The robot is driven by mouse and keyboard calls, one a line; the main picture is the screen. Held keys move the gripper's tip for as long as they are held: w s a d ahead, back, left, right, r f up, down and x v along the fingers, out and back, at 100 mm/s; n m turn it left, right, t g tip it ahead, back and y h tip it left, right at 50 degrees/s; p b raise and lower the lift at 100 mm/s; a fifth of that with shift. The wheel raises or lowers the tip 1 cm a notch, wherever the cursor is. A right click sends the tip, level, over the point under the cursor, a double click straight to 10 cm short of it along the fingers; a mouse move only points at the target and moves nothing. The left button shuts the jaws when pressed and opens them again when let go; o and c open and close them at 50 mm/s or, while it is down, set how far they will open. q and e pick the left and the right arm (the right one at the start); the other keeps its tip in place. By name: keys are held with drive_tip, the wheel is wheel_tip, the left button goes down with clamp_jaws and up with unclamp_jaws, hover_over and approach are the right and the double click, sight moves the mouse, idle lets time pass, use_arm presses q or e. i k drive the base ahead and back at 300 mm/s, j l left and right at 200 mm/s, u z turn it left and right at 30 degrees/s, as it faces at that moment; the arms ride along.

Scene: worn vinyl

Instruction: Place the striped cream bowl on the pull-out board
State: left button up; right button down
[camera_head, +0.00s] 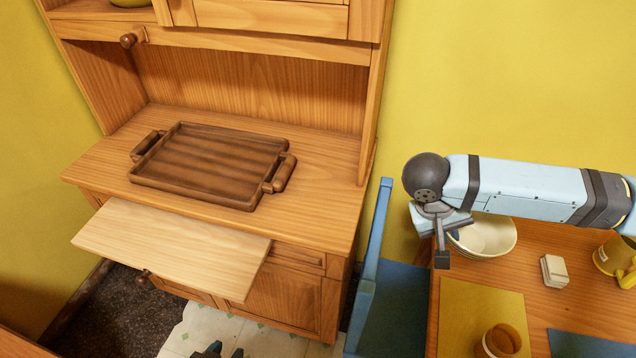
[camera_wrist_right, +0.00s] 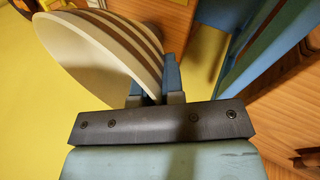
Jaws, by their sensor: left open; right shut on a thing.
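The striped cream bowl (camera_head: 495,240) is at the back left of the dining table, partly hidden by my right gripper (camera_head: 445,235). My right gripper is shut on the bowl's rim. In the right wrist view the bowl (camera_wrist_right: 85,50) shows brown bands on its outside, with its rim between the fingers (camera_wrist_right: 156,85). I cannot tell whether it touches the table. The pull-out board (camera_head: 170,242) is a pale wooden slab extended from the hutch, bare on top. My left gripper (camera_head: 220,351) shows at the bottom edge, open and empty, below the board.
A brown wooden tray (camera_head: 210,165) lies on the hutch counter above the board. A blue chair (camera_head: 372,270) stands between hutch and table.

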sight(199, 245)
drive_tip(key=j, duration=1)
drive_tip(key=i+j, duration=0.1)
drive_tip(key=j, duration=0.9)
